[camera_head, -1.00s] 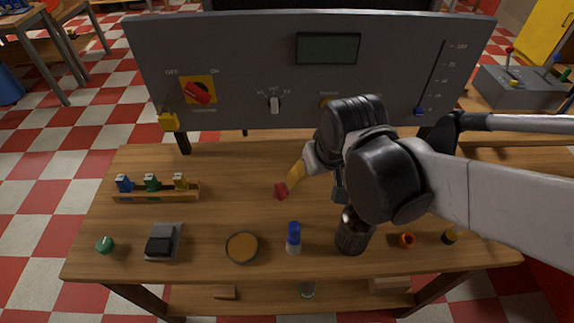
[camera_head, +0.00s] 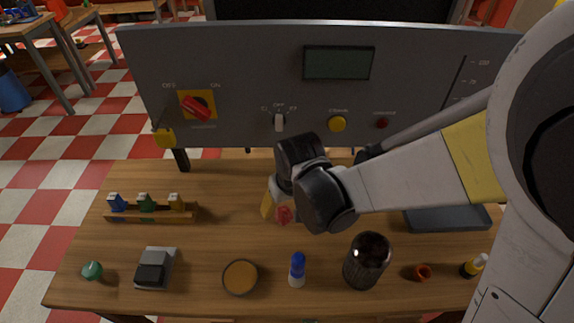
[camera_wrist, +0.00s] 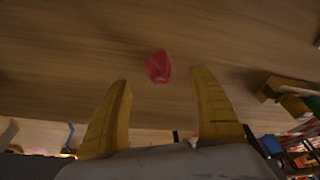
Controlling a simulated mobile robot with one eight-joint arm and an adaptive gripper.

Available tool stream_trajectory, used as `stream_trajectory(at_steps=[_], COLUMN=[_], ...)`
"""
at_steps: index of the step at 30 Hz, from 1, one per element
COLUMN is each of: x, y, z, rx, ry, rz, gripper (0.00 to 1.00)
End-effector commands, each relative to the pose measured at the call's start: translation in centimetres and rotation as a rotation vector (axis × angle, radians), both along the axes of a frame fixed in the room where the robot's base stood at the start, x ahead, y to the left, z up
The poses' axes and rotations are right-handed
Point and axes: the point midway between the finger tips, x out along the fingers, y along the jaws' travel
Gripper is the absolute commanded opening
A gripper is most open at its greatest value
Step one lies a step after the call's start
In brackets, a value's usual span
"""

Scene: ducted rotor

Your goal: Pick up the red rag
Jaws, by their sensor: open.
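The red rag (camera_head: 284,215) is a small crumpled piece on the wooden table, just left of my wrist in the head view. In the wrist view the red rag (camera_wrist: 158,67) lies on the wood, beyond the gap between my fingertips and apart from them. My gripper (camera_wrist: 162,75) is open and empty, its two yellow fingers spread. In the head view my gripper (camera_head: 268,206) is mostly hidden by my wrist, with one yellow finger showing beside the rag.
A grey control panel (camera_head: 250,60) stands along the table's back. A rack (camera_head: 150,213) with coloured items stands left. A grey box (camera_head: 155,268), round dish (camera_head: 240,278), blue-capped bottle (camera_head: 297,270), dark jar (camera_head: 367,260) and orange ring (camera_head: 422,272) line the front. The table's left middle is clear.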

Motion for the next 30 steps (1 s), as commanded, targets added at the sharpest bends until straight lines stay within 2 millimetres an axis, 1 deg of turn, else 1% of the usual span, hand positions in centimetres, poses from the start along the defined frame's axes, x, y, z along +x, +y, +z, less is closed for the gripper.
stream_trajectory(at_steps=[1, 3, 5, 7, 12, 13, 14, 15, 17, 18, 19, 20, 30], x=[0.1, 0.4, 0.6, 0.7, 0.7, 0.7, 0.7, 0.7, 0.7, 0.7, 0.7, 0.7, 0.7], y=[0.1, 0.3, 0.3, 0.4, 0.4, 0.4, 0.4, 0.4, 0.4, 0.4, 0.4, 0.4, 0.4], z=[-1.4, -2.5, -3.1, -3.5, -3.3, -3.3, -3.3, -3.3, -3.3, -3.3, -3.3, -3.3, -3.3], rx=[0.0, 0.0, 0.0, 0.0, 0.0, 0.0, 0.0, 0.0, 0.0, 0.0, 0.0, 0.0, 0.0], ry=[0.0, 0.0, 0.0, 0.0, 0.0, 0.0, 0.0, 0.0, 0.0, 0.0, 0.0, 0.0, 0.0], rz=[0.0, 0.0, 0.0, 0.0, 0.0, 0.0, 0.0, 0.0, 0.0, 0.0, 0.0, 0.0, 0.0], gripper=[0.73, 0.73, 0.73, 0.73, 0.73, 0.68, 0.59, 0.47, 0.28, 0.16, 0.13, 0.12, 0.12])
